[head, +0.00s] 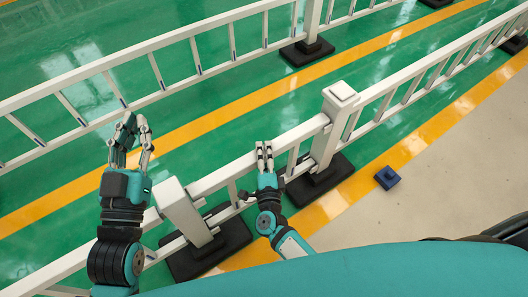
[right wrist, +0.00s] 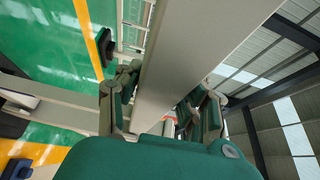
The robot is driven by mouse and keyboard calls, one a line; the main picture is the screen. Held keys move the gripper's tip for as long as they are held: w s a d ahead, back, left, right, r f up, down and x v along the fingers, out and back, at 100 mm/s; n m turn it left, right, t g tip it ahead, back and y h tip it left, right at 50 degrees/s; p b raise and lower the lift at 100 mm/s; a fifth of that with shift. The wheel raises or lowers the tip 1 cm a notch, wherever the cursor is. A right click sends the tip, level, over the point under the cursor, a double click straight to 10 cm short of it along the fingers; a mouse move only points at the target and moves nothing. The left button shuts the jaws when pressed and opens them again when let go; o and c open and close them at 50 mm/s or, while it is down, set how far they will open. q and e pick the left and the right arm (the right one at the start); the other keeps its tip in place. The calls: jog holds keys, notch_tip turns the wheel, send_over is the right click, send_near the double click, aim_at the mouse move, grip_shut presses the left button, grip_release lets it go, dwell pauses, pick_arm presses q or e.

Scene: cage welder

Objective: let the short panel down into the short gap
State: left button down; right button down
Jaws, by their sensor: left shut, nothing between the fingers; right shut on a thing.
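The short panel (head: 227,176), a white rail with uprights, stands between the near-left post (head: 187,212) and the right post (head: 327,133). Its top rail is a little below the right post's cap. My right gripper (head: 264,150) is shut on this top rail near its middle. In the right wrist view the rail (right wrist: 192,62) runs between the fingers of my right gripper (right wrist: 165,100). My left gripper (head: 131,138) is shut and empty, raised left of the near-left post. I cannot tell whether the panel ends sit fully in the gap; the lower part is partly hidden.
Both posts stand on black bases (head: 318,180). A longer white fence (head: 430,70) continues from the right post. Another white fence (head: 120,70) runs behind, across green floor. A small blue block (head: 387,178) lies on the floor at right, by the yellow line.

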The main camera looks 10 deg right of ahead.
jog(key=c, duration=0.8)
grip_release()
jog(key=shift+f, duration=0.1)
jog(key=shift+o, duration=0.4)
jog(key=shift+f, duration=0.2)
jog(key=s+a, duration=0.1)
jog(key=s, duration=1.1)
jog(key=shift+a+r, duration=0.2)
jog(key=shift+a, duration=0.2)
